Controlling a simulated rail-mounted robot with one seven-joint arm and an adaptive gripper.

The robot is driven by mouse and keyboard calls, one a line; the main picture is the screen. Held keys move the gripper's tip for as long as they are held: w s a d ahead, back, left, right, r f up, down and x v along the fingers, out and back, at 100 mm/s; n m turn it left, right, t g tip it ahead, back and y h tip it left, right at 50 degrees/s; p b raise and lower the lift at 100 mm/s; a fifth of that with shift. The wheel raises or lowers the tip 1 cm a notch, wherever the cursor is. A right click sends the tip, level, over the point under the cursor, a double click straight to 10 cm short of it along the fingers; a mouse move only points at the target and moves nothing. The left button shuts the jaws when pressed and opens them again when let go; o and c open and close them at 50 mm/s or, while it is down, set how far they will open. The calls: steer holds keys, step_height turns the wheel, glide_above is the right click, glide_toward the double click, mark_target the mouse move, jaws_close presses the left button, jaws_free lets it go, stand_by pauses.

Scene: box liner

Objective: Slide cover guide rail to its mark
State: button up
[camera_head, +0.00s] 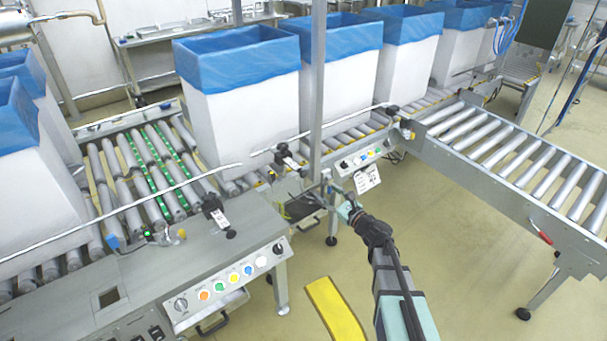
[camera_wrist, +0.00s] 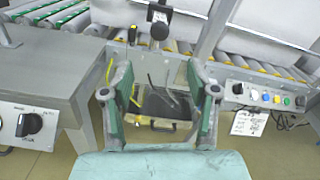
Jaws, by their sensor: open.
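A thin pale guide rail (camera_head: 120,213) runs along the front of the left conveyor. A second one (camera_head: 322,129) runs along the front of the middle conveyor. Clamps with black knobs and white labels hold them: a left clamp (camera_head: 215,210), a middle clamp (camera_head: 286,157) and a right clamp (camera_head: 392,113). I cannot tell which rail is the cover guide rail, and no mark is clear. My gripper (camera_head: 332,190) is open and empty, in front of the conveyor, below and right of the middle clamp. In the wrist view a black knob (camera_wrist: 159,31) shows beyond my open fingers (camera_wrist: 160,88).
White boxes with blue liners (camera_head: 240,95) stand on the rollers. A grey post (camera_head: 318,90) rises behind my gripper. A control desk (camera_head: 215,275) stands at left and a small button panel (camera_head: 362,160) at right. A black tray (camera_wrist: 165,107) hangs between the desks.

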mark_target(305, 175)
steer(key=p+x, duration=0.2)
steer(key=x, duration=1.2)
steer(key=shift+a, duration=0.1)
